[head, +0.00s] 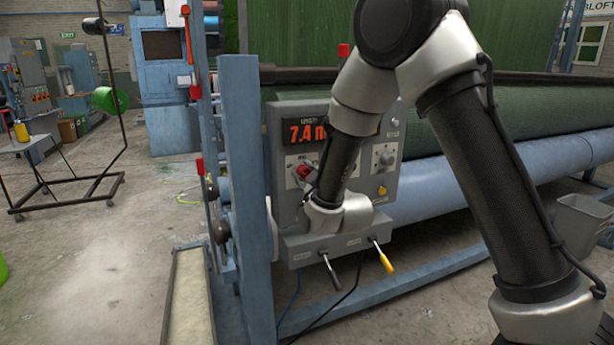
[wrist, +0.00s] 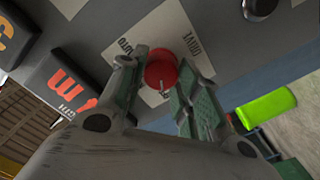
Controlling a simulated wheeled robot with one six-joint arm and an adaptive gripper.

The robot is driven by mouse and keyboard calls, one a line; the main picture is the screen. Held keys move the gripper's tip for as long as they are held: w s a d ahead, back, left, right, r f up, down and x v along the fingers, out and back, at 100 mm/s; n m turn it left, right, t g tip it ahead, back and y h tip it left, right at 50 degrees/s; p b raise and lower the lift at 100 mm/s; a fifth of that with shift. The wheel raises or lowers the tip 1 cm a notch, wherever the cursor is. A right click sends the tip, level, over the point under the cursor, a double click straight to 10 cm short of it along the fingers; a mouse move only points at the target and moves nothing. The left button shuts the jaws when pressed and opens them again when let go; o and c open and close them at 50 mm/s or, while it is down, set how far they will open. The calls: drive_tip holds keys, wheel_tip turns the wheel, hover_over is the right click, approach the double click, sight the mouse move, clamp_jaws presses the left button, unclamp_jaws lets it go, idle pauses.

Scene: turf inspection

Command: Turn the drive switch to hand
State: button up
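The drive switch is a red knob (wrist: 162,69) on a white label plate (wrist: 199,53) in the wrist view, with the words DRIVE and AUTO readable beside it. No HAND mark can be read; my fingers cover part of the plate. My gripper (wrist: 163,75) has one green-padded finger on each side of the knob, and the knob fills the gap between the fingertips. A small pale mark shows on the knob's near side. In the head view the red knob (head: 304,172) is on the grey control box (head: 388,112), and my wrist hides much of the panel.
A red length display (head: 304,131) is on the box, left of my arm. Two levers, one with a yellow grip (head: 385,262), stick out below it. A blue post (head: 246,190) stands close on the left. Open floor lies further left; a grey bin (head: 580,222) is at right.

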drive_tip(key=shift+c, duration=1.2)
drive_tip(key=m, duration=0.5)
drive_tip(key=shift+m, duration=0.3)
drive_tip(key=m, duration=0.6)
drive_tip(key=shift+d, duration=0.2)
drive_tip(key=o, duration=1)
